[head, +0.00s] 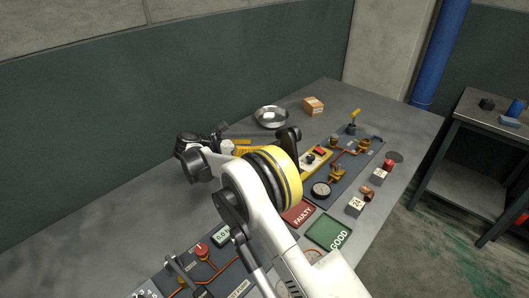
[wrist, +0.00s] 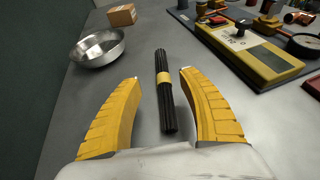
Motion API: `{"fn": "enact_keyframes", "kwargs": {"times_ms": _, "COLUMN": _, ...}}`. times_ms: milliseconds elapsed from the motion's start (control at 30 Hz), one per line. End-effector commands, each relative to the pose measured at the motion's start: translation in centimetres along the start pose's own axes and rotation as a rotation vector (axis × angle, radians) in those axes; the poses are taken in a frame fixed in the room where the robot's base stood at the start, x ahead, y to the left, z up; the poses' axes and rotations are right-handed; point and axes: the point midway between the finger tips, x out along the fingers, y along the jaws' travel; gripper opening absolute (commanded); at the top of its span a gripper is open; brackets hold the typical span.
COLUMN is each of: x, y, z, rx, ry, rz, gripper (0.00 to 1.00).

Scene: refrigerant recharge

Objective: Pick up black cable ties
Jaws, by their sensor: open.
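The black cable ties (wrist: 166,103) are a slim dark bundle with a yellow band around its middle. In the wrist view they lie on the grey bench top, lengthwise between the two yellow fingers of my gripper (wrist: 162,75). The fingers are apart, with space on both sides of the bundle, and do not appear to touch it. In the head view my arm covers most of this area, and only part of my gripper (head: 238,146) shows; I cannot make out the ties there.
A metal bowl (wrist: 98,48) stands left of the ties, with a cardboard box (wrist: 122,15) behind it. A yellow device (wrist: 248,54) lies close on the right. In the head view, a red FAULTY mat (head: 299,213) and green GOOD mat (head: 328,232) lie nearer the front.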

Motion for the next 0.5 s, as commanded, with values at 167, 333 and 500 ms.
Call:
{"fn": "enact_keyframes", "kwargs": {"times_ms": 167, "x": 1.7, "y": -0.1, "z": -0.2, "rx": 0.001, "ry": 0.0, "rz": 0.0, "gripper": 0.49}}
{"fn": "enact_keyframes", "kwargs": {"times_ms": 333, "x": 4.1, "y": -0.4, "z": -0.7, "rx": 0.002, "ry": 0.001, "rz": -0.002, "gripper": 0.49}}
{"fn": "enact_keyframes", "kwargs": {"times_ms": 500, "x": 6.3, "y": -0.4, "z": -0.6, "rx": 0.002, "ry": 0.001, "rz": 0.0, "gripper": 0.49}}
